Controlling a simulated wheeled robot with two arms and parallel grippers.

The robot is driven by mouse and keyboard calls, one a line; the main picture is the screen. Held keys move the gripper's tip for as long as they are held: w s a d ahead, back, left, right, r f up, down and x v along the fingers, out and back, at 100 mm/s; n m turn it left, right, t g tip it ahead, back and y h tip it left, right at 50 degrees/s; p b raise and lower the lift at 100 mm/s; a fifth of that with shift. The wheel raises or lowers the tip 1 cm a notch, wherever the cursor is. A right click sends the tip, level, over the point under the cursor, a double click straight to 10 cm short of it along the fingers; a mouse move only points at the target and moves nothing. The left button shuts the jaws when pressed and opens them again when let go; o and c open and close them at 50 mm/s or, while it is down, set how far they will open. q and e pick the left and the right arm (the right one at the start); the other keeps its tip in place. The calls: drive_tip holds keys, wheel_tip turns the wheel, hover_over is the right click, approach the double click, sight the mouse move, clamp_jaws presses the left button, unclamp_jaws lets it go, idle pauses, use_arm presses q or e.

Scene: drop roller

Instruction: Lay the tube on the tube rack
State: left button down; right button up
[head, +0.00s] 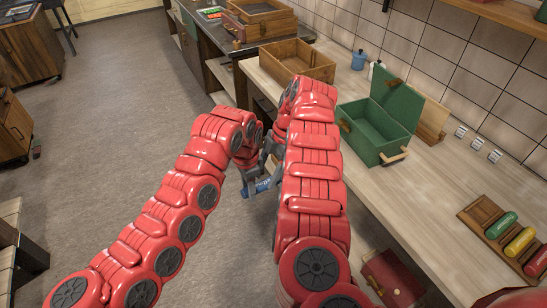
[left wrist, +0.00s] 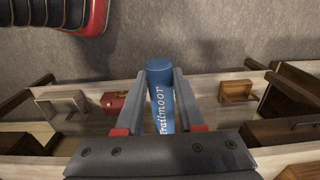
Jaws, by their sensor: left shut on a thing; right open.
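A blue tube (head: 264,185) with white lettering is held in my left gripper (head: 256,180), low in front of the counter in the head view. In the left wrist view the tube (left wrist: 160,95) stands lengthwise between the two fingers of my left gripper (left wrist: 160,100), which are shut on it. The wooden tube rack (head: 478,212) lies on the counter at the right. It holds a green tube (head: 501,225), a yellow tube (head: 520,242) and a red tube (head: 537,262), with a bare place at its far end. My right gripper is hidden behind my right arm.
An open green box (head: 375,130) and a wooden crate (head: 298,62) stand on the counter (head: 425,200) beyond the rack. A red box (head: 392,278) is below the counter's front edge. The counter between green box and rack is clear. Grey floor lies left.

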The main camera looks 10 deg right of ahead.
drive_tip(key=shift+x, duration=1.45)
drive_tip(key=shift+c, duration=0.2)
clamp_jaws()
use_arm(q)
drive_tip(key=shift+c, duration=2.2)
unclamp_jaws()
drive_tip(key=shift+r, duration=0.1)
